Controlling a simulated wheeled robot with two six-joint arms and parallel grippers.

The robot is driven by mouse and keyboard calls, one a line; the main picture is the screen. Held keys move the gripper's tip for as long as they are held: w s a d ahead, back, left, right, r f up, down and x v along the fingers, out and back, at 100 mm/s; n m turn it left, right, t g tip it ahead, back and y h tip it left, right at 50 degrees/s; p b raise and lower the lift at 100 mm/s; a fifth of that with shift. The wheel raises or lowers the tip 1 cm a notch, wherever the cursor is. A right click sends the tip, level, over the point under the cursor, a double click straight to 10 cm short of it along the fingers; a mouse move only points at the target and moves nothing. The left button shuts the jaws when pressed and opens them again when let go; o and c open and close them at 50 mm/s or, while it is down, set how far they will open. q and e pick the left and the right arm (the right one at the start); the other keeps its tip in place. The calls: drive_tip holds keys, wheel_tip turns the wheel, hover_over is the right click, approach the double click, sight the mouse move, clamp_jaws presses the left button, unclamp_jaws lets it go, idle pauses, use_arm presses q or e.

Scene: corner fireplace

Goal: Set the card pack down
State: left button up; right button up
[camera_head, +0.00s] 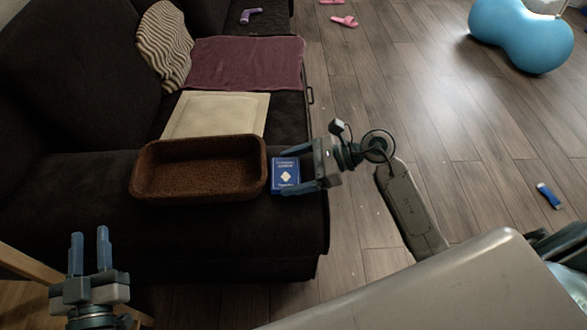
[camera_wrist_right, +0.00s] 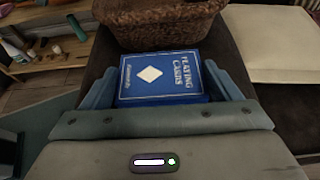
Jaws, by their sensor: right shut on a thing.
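The blue card pack (camera_head: 285,174) has a white diamond and white lettering on its face. It is on or just above the dark sofa seat, right of the brown basket; I cannot tell if it touches the seat. My right gripper (camera_head: 309,171) is shut on the pack from the right side. In the right wrist view the pack (camera_wrist_right: 162,76) sits between the two fingers of that gripper (camera_wrist_right: 165,88). My left gripper (camera_head: 90,245) is at the lower left, away from the pack, with its two fingers apart and nothing visible between them.
The brown basket (camera_head: 199,194) stands on the sofa (camera_head: 230,225), close to the pack. Bare wooden floor (camera_head: 440,130) lies to the right, with a blue ball (camera_head: 520,35) farther back.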

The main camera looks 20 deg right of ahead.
drive_tip(key=o, duration=0.9)
